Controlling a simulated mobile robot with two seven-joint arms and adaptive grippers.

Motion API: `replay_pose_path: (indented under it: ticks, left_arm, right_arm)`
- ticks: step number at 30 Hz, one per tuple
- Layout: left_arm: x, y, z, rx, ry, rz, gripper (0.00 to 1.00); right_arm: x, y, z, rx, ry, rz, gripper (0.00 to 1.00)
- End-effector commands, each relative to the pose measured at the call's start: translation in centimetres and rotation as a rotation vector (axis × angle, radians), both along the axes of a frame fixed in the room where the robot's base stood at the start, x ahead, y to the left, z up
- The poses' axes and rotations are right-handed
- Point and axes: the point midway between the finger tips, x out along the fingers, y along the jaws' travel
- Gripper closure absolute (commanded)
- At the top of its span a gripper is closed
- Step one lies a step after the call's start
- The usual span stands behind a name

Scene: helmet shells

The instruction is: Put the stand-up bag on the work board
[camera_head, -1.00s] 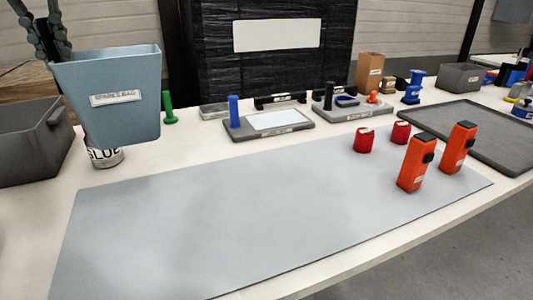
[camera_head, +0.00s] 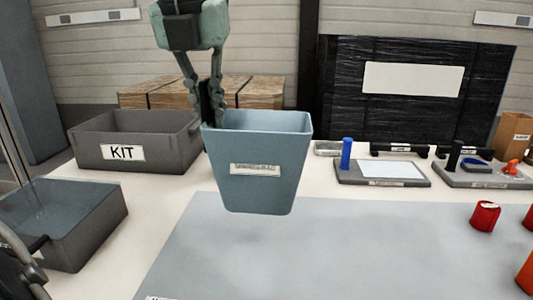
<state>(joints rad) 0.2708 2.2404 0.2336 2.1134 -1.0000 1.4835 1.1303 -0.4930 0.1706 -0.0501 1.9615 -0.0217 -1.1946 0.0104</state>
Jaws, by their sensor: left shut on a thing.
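The stand-up bag (camera_head: 257,172), a blue-grey open-topped container with a small white label, hangs upright near the middle of the head view. My left gripper (camera_head: 208,108) reaches down from above and is shut on the bag's upper left rim. The work board (camera_head: 330,255), a large flat light-grey sheet, lies on the white table. The bag appears in front of its far left part, and its base seems to be above the surface. My right gripper is not in view.
A grey KIT bin (camera_head: 135,140) stands behind left, and another grey bin (camera_head: 75,225) is at the left. A fixture with a blue post (camera_head: 346,154) stands behind the board. A red cylinder (camera_head: 485,216) is on its right part. The board's middle is clear.

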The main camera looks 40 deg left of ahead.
Motion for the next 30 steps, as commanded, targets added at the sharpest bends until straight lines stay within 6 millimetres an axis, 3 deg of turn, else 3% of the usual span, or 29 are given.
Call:
replay_pose_path:
  ticks: [6,12,22,30]
  left_arm:
    - [4.0,-2.4,-2.9,0.003,0.008,0.000,1.00]
    - [6.0,-3.7,-4.2,0.001,0.002,0.000,1.00]
    - [6.1,-3.8,-7.9,-0.001,0.004,-0.001,1.00]
    - [6.2,-3.8,-8.3,-0.001,-0.001,0.000,1.00]
  right_arm:
    - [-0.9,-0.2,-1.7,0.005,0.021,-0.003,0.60]
    - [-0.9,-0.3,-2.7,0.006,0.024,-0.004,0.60]
    - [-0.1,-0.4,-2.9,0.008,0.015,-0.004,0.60]
    - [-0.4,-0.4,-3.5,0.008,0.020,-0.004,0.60]
